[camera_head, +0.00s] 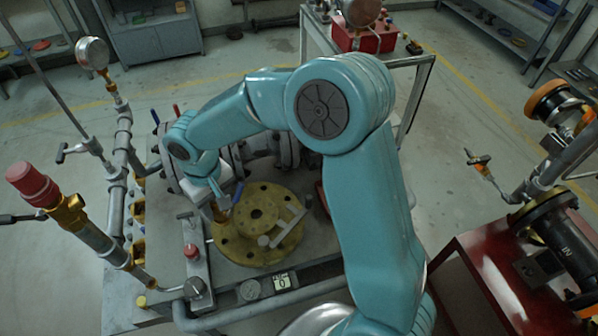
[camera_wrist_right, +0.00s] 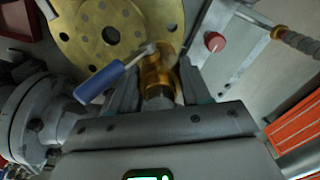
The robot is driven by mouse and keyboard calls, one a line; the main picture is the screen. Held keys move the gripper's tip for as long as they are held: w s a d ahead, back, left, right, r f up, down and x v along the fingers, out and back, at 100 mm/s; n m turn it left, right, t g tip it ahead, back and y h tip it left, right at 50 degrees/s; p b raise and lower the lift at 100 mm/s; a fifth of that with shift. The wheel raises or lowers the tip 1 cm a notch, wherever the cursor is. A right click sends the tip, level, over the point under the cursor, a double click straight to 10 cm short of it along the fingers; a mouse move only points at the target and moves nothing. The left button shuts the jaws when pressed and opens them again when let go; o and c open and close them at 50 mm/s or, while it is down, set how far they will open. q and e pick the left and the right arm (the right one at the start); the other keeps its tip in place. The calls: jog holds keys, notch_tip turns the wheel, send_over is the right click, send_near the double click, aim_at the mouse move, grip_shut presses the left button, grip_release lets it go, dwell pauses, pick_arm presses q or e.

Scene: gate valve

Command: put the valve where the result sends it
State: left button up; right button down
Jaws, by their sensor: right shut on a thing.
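The valve (camera_wrist_right: 158,75) is a small brass body with a blue lever handle (camera_wrist_right: 100,82), seen in the right wrist view. My right gripper (camera_wrist_right: 158,82) is shut on its body, one dark finger on each side. In the head view my right arm arches over the bench and its gripper (camera_head: 217,203) points down at the left rim of a round brass plate with holes (camera_head: 257,243). The brass of the valve (camera_head: 220,213) shows just below the gripper. I cannot tell whether the valve touches the plate. My left gripper is not in view.
Pipes with a red cap (camera_head: 32,184) rise at left. A red stand (camera_head: 480,285) with a black flanged fitting is at right.

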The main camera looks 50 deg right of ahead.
jog(key=shift+s+d+r+m, duration=0.1)
jog(key=shift+s+m, duration=0.2)
jog(key=shift+m, duration=0.1)
jog(key=shift+s+r+m, duration=0.1)
jog(key=shift+r+m, duration=0.15)
jog(key=shift+m, duration=0.25)
jog(key=s+d+r+m+b, duration=0.1)
jog(key=d+r+m+b, duration=0.15)
jog(key=d+m, duration=0.5)
jog(key=s+d+r+m+b, duration=0.1)
jog(key=d+r+m, duration=0.35)
jog(key=d, duration=0.65)
jog(key=s+d+m+b, duration=0.4)
jog(key=s+d+m, duration=0.4)
jog(key=s+d, duration=0.8)
jog(key=d+f, duration=0.1)
jog(key=f, duration=0.5)
jog(key=d+f+b, duration=0.1)
jog(key=f, duration=0.6)
jog(key=d+f, duration=0.1)
jog(key=f, duration=0.6)
jog(key=shift+w+b, duration=0.2)
jog(key=shift+b, duration=0.1)
jog(key=shift+a, duration=0.15)
jog(key=shift+s, duration=0.1)
